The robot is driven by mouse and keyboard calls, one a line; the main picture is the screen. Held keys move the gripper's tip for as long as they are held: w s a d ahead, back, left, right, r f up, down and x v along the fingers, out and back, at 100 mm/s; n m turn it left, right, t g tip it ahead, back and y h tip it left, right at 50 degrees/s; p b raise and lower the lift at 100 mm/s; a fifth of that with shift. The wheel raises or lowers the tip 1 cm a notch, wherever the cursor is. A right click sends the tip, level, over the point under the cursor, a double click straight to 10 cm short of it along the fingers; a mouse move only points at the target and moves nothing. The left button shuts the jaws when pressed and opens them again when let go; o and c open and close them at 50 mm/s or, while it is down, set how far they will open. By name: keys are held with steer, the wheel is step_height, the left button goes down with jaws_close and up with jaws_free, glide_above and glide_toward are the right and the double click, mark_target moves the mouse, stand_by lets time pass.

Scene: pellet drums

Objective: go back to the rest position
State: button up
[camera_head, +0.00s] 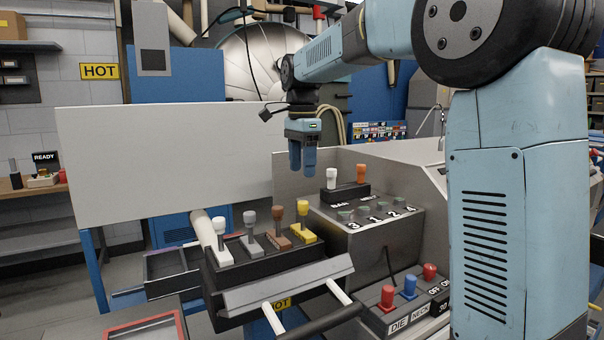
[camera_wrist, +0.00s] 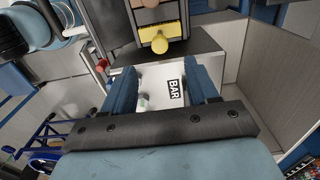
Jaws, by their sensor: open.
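My gripper (camera_head: 302,160) hangs from the blue arm, fingers pointing down, in the middle of the head view. It is above and a little left of the small black block with a white and an orange lever (camera_head: 347,186). In the wrist view the two blue fingers (camera_wrist: 166,92) stand apart with nothing held between them. A pale surface with a BAR label (camera_wrist: 174,91) shows below, in the gap between the fingers. The fingers look clear of the levers in the head view.
A row of white, grey, brown and yellow levers (camera_head: 262,240) stands at front left of my gripper. Red and blue buttons (camera_head: 409,287) sit at lower right. A large pale panel (camera_head: 165,150) rises at left. A numbered console (camera_head: 375,222) stands below right.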

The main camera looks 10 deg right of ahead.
stand_by(0.3)
steer(key=s+d+f+n+t, duration=0.1)
steer(key=s+d+n, duration=0.25)
steer(key=s, duration=0.35)
steer(key=s+d+n+t, duration=0.2)
steer(key=s+d+n, duration=0.1)
steer(key=s+d, duration=0.3)
steer(key=s+d+f+n+t, duration=0.1)
steer(key=s+d+f+n, duration=0.1)
steer(key=s, duration=0.5)
steer(key=s+d+f+n+t, duration=0.1)
steer(key=s+d+f+n, duration=0.1)
steer(key=s+f+n, duration=0.3)
steer(key=s+f, duration=0.2)
steer(key=s, duration=0.1)
steer(key=shift+s+d+f+t, duration=0.2)
steer(key=shift+s+t, duration=0.1)
